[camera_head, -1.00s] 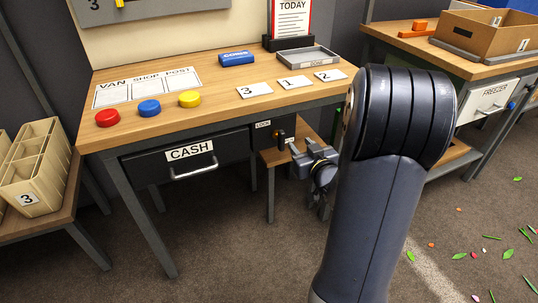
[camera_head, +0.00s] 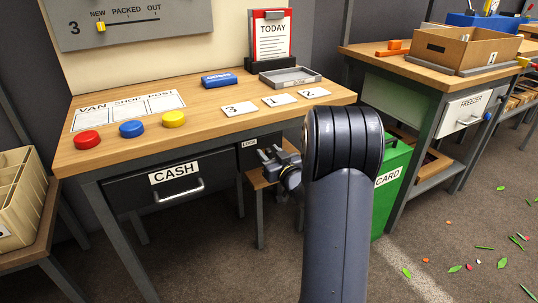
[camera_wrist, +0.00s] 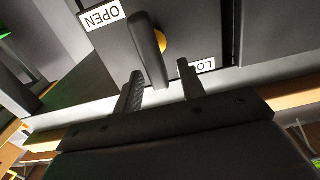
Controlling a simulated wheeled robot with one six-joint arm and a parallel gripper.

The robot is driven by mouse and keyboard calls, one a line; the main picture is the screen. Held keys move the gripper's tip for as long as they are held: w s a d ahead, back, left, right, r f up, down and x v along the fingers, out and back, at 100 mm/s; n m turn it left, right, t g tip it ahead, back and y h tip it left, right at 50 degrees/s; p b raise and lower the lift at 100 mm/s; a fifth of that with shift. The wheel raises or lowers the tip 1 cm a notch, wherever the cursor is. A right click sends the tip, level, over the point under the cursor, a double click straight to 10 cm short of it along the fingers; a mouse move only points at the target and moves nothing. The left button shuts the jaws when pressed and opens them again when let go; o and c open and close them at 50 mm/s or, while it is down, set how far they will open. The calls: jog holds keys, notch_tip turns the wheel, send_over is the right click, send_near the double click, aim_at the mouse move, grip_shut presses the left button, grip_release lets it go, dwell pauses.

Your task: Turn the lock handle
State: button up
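The lock handle (camera_wrist: 147,45) is a dark lever on a yellow hub (camera_wrist: 161,41), seen in the wrist view on a dark panel. In the head view, my gripper (camera_head: 268,154) is in front of the lock panel (camera_head: 252,151) and hides the handle.
The CASH drawer (camera_head: 176,181) with its bar handle is just left of the lock panel under the wooden table (camera_head: 230,125). A green CARD bin (camera_head: 395,160) stands right of my arm. The freezer bench (camera_head: 440,70) is farther right. Leaves and petals lie on the floor.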

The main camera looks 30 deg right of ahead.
jog(key=shift+w, duration=0.3)
jog(key=shift+c, duration=0.5)
grip_shut()
